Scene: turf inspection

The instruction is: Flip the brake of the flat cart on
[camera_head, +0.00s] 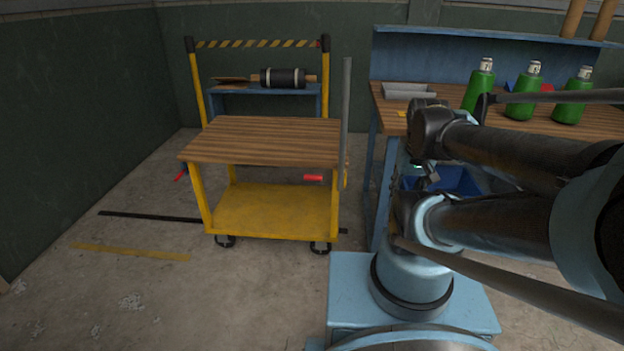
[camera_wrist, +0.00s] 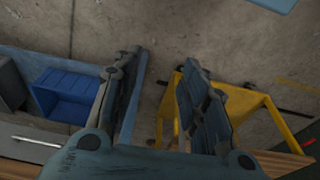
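The flat cart (camera_head: 265,138) stands left of centre in the head view, with a brown plank top, a yellow lower deck and frame, and black wheels. A red handle (camera_head: 313,178) shows under the top's front right edge. Another red piece (camera_head: 180,176) shows at the left side. I cannot tell which of these is the brake. The cart's yellow frame (camera_wrist: 248,101) also shows at the right of the wrist view. My gripper (camera_wrist: 163,62) is open and empty, its fingers spread over floor between cart and workbench. My arm hides most of it in the head view.
A blue workbench (camera_head: 455,55) stands right of the cart, with several green bottles (camera_head: 523,92) and a grey tray (camera_head: 408,90). A blue bin (camera_wrist: 68,95) lies at its lower level. A grey upright pole (camera_head: 346,110) crosses the cart's right edge. Floor before the cart is clear.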

